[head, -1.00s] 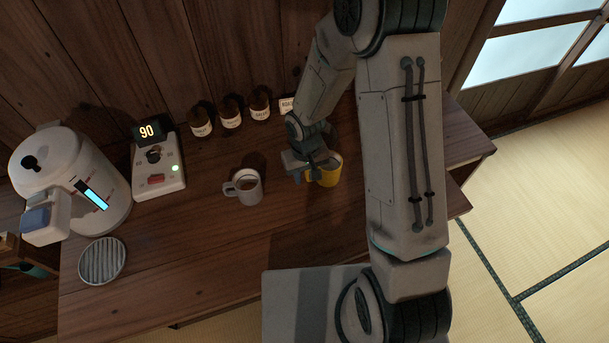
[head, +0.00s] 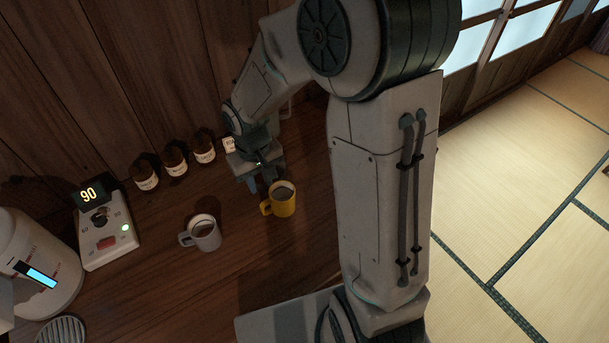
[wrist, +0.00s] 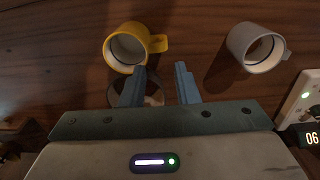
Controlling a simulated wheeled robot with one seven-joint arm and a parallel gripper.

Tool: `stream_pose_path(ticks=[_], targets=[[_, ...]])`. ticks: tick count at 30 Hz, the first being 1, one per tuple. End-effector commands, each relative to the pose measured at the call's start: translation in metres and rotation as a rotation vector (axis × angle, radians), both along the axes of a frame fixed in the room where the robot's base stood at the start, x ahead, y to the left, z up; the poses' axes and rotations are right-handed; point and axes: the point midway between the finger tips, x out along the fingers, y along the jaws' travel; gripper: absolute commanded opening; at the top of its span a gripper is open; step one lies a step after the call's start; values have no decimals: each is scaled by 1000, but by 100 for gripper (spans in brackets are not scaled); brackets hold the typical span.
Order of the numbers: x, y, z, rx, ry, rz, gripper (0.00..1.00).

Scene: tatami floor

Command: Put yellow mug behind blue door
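The yellow mug (head: 282,205) stands upright on the wooden counter, its handle to the left in the head view. It also shows in the wrist view (wrist: 128,47), beyond the left fingertip. My gripper (head: 262,184) is just behind and left of the mug in the head view. In the wrist view my gripper's blue fingers (wrist: 162,76) are apart, and the mug is not between them. I see no blue door in either current view.
A grey mug (head: 206,235) stands left of the yellow one. Brown bottles (head: 174,161) line the wall, near a control box (head: 105,232) reading 90. A white kettle (head: 38,262) and a round grate (head: 60,331) are at left. Tatami floor (head: 510,180) lies open at right.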

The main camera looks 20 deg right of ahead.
Motion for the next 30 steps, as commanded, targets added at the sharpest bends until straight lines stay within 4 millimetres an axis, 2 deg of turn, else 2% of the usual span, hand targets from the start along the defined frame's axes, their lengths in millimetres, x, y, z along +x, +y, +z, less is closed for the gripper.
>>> stream_pose_path(ticks=[6,15,22,24,25,30], targets=[[-28,-39,62,-27,-92,-75,28],[-91,-80,125,-4,-205,-187,28],[-129,-95,145,40,-263,-238,28],[-135,-95,146,48,-270,-245,25],[-137,-95,147,51,-272,-247,17],[-140,-96,148,55,-275,-249,17]])
